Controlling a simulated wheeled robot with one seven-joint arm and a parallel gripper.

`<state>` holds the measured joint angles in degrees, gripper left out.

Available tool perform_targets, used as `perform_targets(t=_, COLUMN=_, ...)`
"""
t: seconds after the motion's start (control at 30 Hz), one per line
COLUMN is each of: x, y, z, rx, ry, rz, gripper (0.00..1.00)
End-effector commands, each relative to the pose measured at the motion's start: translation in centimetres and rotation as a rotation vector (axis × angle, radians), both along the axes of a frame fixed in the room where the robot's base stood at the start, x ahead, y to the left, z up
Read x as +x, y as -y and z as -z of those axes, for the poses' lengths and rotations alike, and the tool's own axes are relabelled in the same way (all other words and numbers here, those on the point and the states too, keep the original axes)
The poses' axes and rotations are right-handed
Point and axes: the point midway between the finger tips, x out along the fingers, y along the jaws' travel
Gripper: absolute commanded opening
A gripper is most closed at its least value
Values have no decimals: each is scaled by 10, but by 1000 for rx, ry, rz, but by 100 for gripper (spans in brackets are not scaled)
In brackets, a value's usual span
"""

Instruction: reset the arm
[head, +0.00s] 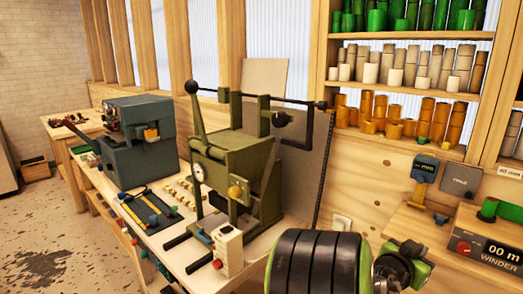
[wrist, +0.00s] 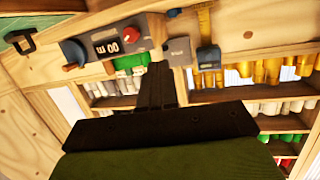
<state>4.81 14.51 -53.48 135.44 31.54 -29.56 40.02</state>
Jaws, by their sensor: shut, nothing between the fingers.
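My gripper (wrist: 157,68) shows in the wrist view, with its dark fingers together, shut and empty. They point toward the wooden wall and the shelves. Nothing is held or touched that I can see. In the head view, parts of my arm, dark and ribbed with green, fill the bottom right of the picture. The fingertips cannot be made out there.
The winder box (head: 488,240) with its "00 m" display stands at the right; it also shows upside down in the wrist view (wrist: 105,47). A green press (head: 238,165) and a grey machine (head: 135,140) stand on the bench (head: 150,240). Shelves (head: 420,92) hold several rolls.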

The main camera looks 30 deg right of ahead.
Motion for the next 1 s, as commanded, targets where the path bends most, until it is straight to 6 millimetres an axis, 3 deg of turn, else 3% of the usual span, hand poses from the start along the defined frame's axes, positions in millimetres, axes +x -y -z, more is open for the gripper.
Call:
perform_targets(t=0.17, x=27, y=-27, z=19, rx=169, ry=38, rz=-83, gripper=0)
perform_targets(t=0.37, x=71, y=-87, z=33, rx=408, ry=40, rz=-274, gripper=0)
perform_targets(t=0.47, x=93, y=-134, z=32, rx=529, ry=12, rz=-426, gripper=0)
perform_targets(t=0.57, x=111, y=-200, z=21, rx=643, ry=-58, rz=-647, gripper=0)
perform_targets(t=0.6, x=113, y=-233, z=14, rx=682, ry=-106, rz=-758, gripper=0)
perform_targets(t=0.7, x=101, y=-316, z=-6, rx=725, ry=-278, rz=-1058, gripper=0)
perform_targets(t=0.8, x=70, y=-378, z=-18, rx=698, ry=-479, rz=-1297, gripper=0)
perform_targets(t=0.9, x=41, y=-410, z=-21, rx=650, ry=-638, rz=-1435, gripper=0)
perform_targets(t=1.0, x=28, y=-421, z=-20, rx=629, ry=-711, rz=-1483, gripper=0)
